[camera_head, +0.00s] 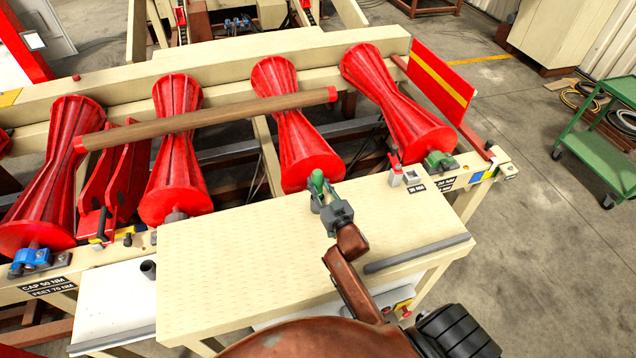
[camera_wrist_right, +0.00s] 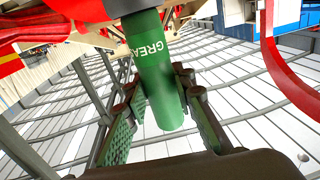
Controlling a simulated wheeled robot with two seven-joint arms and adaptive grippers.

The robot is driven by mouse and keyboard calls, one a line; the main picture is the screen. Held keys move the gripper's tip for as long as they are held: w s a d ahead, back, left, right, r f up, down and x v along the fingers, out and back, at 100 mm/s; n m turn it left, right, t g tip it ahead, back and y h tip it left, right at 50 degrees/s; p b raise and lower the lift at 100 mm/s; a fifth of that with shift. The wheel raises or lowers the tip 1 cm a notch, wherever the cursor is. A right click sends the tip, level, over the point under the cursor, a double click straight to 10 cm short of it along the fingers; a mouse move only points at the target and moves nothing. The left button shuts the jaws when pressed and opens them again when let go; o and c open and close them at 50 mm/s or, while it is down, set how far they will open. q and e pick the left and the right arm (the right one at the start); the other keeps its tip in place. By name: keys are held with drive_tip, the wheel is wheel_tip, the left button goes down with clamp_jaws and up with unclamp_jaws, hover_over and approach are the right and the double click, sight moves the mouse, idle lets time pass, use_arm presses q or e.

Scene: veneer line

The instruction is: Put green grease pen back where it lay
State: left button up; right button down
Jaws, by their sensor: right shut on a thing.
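The green grease pen (camera_head: 317,183) is in my right gripper (camera_head: 323,202), at the far edge of the cream bench top in the head view. In the right wrist view the pen (camera_wrist_right: 158,72) is a green cylinder with white lettering, of which "GREA" can be read. It stands between the two fingers of my right gripper (camera_wrist_right: 163,108), which are shut on it. I cannot tell whether the pen touches the bench. My left gripper is not in view.
The cream bench top (camera_head: 230,270) is mostly bare, with a grey bar (camera_head: 418,254) along its right edge. Red rollers (camera_head: 307,150) and a brown log (camera_head: 215,120) lie beyond. A small grey block (camera_head: 413,179) sits to the right. A green cart (camera_head: 600,155) stands far right.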

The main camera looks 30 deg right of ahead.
drive_tip(key=c, duration=1.5)
unclamp_jaws()
drive_tip(key=shift+c, duration=0.2)
drive_tip(key=s+a, duration=0.1)
drive_tip(key=s, duration=1.1)
drive_tip(key=shift+a, duration=0.15)
